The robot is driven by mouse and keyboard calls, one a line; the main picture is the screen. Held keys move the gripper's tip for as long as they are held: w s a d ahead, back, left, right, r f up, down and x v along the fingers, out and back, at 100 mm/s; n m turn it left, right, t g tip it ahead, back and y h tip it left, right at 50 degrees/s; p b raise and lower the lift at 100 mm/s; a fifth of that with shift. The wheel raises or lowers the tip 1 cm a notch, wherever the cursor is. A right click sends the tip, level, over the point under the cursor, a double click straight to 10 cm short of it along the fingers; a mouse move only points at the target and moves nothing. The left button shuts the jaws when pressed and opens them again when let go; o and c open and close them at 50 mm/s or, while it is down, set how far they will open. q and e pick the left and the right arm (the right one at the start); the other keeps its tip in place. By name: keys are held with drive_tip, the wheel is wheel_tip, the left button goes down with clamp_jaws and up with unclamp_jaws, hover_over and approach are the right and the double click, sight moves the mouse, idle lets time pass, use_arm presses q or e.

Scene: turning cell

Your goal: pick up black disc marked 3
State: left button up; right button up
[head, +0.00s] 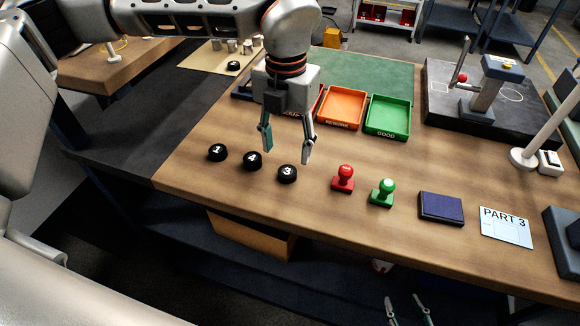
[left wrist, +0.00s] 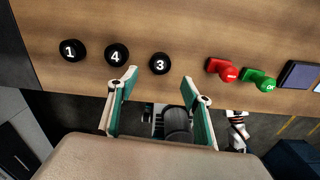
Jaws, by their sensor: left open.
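The black disc marked 3 (head: 287,174) lies flat on the wooden bench, the rightmost of three black discs in a row. It also shows in the left wrist view (left wrist: 160,64), between and just beyond my fingertips. My left gripper (head: 286,153) is open and empty, pointing down above the bench close to the disc. Its fingers do not touch the disc. The disc marked 4 (head: 252,161) and the disc marked 1 (head: 217,152) lie to its left. My right gripper (head: 408,308) shows at the bottom edge, fingers apart and empty, below the bench front.
A red stamp (head: 344,178) and a green stamp (head: 383,192) stand right of the discs. Further right are a dark ink pad (head: 441,208) and a PART 3 card (head: 506,227). An orange tray (head: 342,107) and a green tray (head: 388,117) sit behind.

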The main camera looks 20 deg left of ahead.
sight(287, 171)
use_arm(q)
drive_tip(key=shift+s+f, duration=0.15)
drive_tip(key=shift+f, duration=0.75)
drive_tip(key=shift+w+f+p, duration=0.2)
drive_tip(key=shift+f+p, duration=0.1)
drive_tip(key=shift+f, duration=1)
drive_tip(key=shift+w+f+p, duration=0.15)
drive_tip(key=shift+f+p, duration=0.1)
drive_tip(key=shift+f, duration=1.05)
drive_tip(key=c, duration=1.4)
